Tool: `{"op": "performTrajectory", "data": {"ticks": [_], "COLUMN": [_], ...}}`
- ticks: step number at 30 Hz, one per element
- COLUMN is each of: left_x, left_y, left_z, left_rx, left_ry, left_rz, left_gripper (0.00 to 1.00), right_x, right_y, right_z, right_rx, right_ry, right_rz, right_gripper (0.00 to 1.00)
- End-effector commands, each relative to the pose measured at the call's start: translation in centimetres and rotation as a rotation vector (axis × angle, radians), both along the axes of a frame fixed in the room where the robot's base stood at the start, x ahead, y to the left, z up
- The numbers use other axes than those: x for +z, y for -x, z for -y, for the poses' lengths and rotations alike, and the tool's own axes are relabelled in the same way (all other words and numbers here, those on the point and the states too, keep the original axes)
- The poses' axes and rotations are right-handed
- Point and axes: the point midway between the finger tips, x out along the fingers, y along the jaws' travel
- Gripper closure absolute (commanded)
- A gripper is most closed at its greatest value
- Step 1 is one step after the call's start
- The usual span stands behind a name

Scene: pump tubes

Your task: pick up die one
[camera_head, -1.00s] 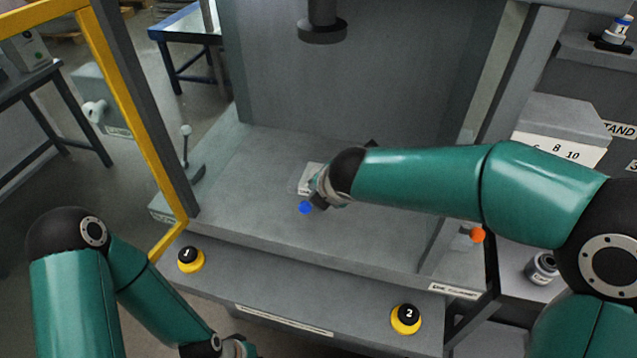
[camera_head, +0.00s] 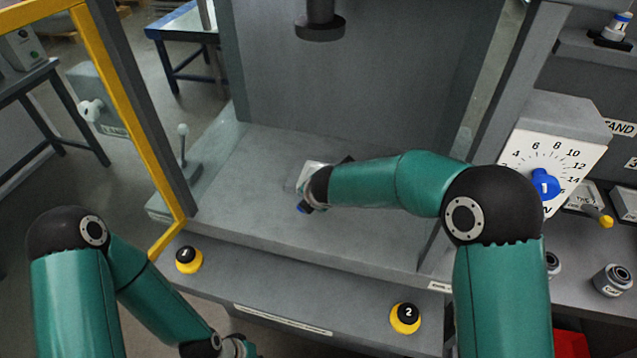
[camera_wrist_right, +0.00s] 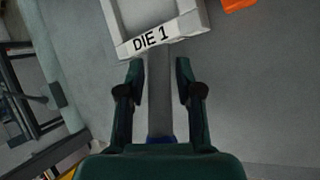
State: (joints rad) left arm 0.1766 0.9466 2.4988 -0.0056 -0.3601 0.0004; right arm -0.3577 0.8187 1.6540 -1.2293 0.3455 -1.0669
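Die one (camera_wrist_right: 151,40) is a light grey block with a raised rim, labelled "DIE 1", at the top of the right wrist view. A grey bar handle (camera_wrist_right: 160,110) runs from it toward my gripper, with blue at its near end. My right gripper (camera_wrist_right: 160,72) is open, its fingers on either side of the handle, with narrow gaps.
The press bed (camera_head: 250,185) is otherwise clear, under a dark ram (camera_head: 320,27). Yellow-black buttons 1 (camera_head: 188,259) and 2 (camera_head: 405,318) sit in front. A dial with a blue knob (camera_head: 545,184) stands right. An orange thing (camera_wrist_right: 238,4) shows at the wrist view's top.

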Motion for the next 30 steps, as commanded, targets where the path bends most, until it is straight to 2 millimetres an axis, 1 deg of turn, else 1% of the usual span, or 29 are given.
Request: {"op": "performTrajectory", "data": {"ticks": [6,11,12,13,21,22,30], "left_x": [0.0,0.0,0.0,0.0,0.0,0.02,0.1], "left_y": [0.0,0.0,0.0,0.0,0.0,0.0,0.0], "left_z": [0.0,0.0,0.0,0.0,0.0,0.0,0.01], "left_rx": [0.0,0.0,0.0,0.0,0.0,0.0,0.0], "left_ry": [0.0,0.0,0.0,0.0,0.0,0.0,0.0], "left_rz": [0.0,0.0,0.0,0.0,0.0,0.0,0.0], "left_gripper": [1.0,1.0,1.0,1.0,1.0,1.0,1.0], "right_x": [-0.04,-0.02,-0.03,-0.03,-0.04,0.27,0.39], "right_y": [-0.07,-0.06,-0.05,-0.05,-0.04,-0.18,-0.18], "right_z": [0.0,0.0,0.01,0.01,0.04,0.01,0.03], "right_rx": [0.0,0.0,0.0,0.0,-0.002,0.0,-0.001], "right_ry": [-0.001,0.0,0.0,0.0,0.001,-0.001,-0.001], "right_rz": [0.001,0.001,0.001,0.001,0.0,0.006,0.006], "right_gripper": [0.65,0.92,0.98,1.0,1.0,1.0,1.0]}}
